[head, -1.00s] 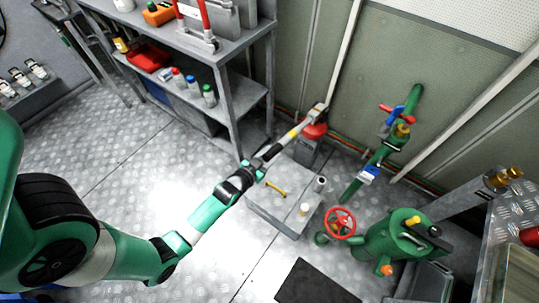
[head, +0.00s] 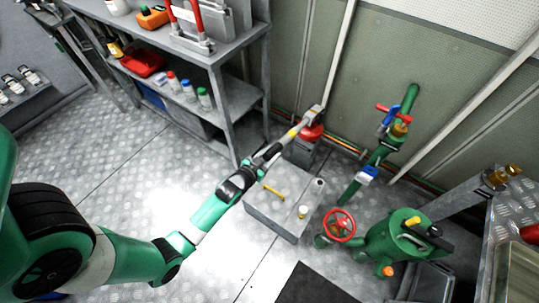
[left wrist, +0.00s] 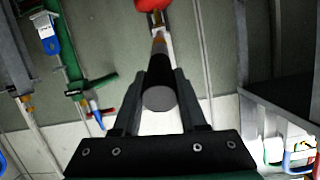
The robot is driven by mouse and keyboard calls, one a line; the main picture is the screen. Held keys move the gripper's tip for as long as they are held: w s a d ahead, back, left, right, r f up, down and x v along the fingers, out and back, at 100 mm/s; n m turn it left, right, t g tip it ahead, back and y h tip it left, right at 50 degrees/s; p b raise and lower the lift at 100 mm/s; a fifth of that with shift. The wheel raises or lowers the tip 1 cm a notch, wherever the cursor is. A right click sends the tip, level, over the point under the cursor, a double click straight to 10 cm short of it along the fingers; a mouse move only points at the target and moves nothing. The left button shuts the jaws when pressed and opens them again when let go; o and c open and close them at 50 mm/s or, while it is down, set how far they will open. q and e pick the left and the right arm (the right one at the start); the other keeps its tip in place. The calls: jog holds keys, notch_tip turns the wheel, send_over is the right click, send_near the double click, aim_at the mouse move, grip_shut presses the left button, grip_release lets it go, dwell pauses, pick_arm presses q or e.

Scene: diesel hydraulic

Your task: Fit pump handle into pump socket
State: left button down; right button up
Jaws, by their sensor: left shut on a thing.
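My left gripper (head: 257,165) is shut on the pump handle (head: 272,151), a straight bar with a black grip, a yellow band and a grey metal far end. It points away from the gripper, up and to the right in the head view. Its far end is at or just above the red top of the pump (head: 311,132). The pump socket cannot be made out, so I cannot tell whether the handle is in it. In the left wrist view the black grip (left wrist: 160,80) lies between both fingers, its far end near the red part (left wrist: 152,4). My right gripper is not in view.
A grey block (head: 281,228) with a yellow T-shaped tool (head: 272,193) stands below the handle. A grey shelf (head: 229,107) is to the left. Green pipework (head: 368,173), a red handwheel (head: 340,226) and a green vessel (head: 392,240) are to the right. The left floor is clear.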

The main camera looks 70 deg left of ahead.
aim_at(266, 158)
pick_arm(q)
jog(key=shift+b+x, duration=2.4)
jog(key=shift+x, duration=0.9)
jog(key=shift+r, duration=0.1)
jog(key=shift+c, duration=1.8)
grip_release()
jog(key=shift+s+d, duration=0.15)
jog(key=shift+s, duration=0.1)
jog(key=p+v, duration=0.3)
jog(key=v, duration=0.8)
